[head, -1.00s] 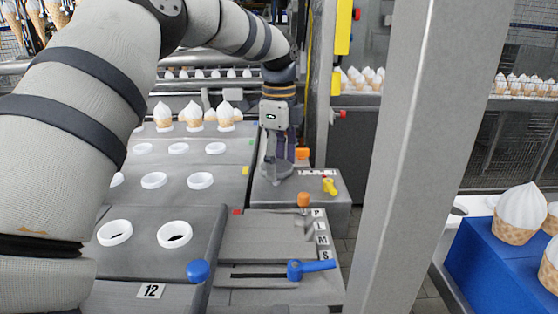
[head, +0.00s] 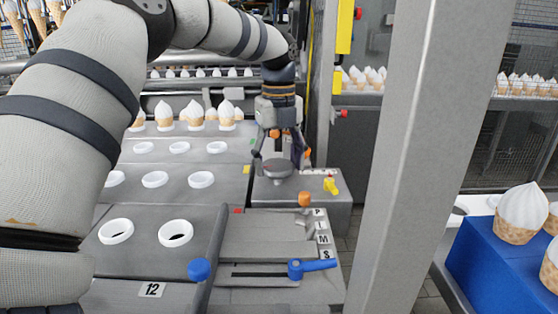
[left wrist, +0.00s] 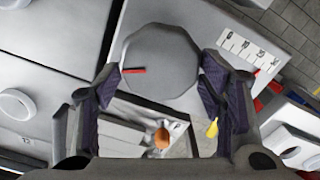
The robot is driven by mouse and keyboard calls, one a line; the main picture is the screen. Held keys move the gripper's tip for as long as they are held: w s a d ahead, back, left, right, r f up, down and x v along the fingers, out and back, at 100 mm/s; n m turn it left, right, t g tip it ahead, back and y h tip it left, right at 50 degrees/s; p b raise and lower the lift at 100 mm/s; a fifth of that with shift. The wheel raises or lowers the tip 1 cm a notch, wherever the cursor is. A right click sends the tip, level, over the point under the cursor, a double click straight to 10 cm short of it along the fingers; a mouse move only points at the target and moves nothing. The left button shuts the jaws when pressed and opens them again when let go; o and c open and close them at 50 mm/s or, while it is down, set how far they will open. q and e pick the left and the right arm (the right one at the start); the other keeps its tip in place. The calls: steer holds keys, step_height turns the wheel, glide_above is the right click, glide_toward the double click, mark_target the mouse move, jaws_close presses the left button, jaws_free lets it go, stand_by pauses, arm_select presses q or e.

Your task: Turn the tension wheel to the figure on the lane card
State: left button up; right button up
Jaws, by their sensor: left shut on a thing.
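The tension wheel (head: 279,172) is a grey, many-sided knob on the grey box right of the lanes. In the left wrist view the wheel (left wrist: 160,60) fills the upper middle, with a red pointer line towards its left. A white scale strip (left wrist: 248,50) lies beside it; its figures are too small to read surely. My left gripper (head: 281,158) points down at the wheel, shut on it with a finger on each side. The lane card (head: 151,290) reads 12 and sits at the front left. My right gripper is not in view.
On the wheel's box stands a yellow lever (head: 331,186). Nearer are an orange knob (head: 305,199), a blue lever (head: 311,267) and a blue ball knob (head: 199,270). A grey post (head: 420,150) stands to the right. White rings and filled cones stand on the lanes.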

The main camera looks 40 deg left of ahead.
mark_target(279, 165)
arm_select(q)
steer(key=shift+f+m, duration=0.15)
steer(key=shift+m, duration=0.25)
steer(key=o, duration=1.2)
steer(key=shift+c, duration=0.2)
step_height(279, 165, up, 12)
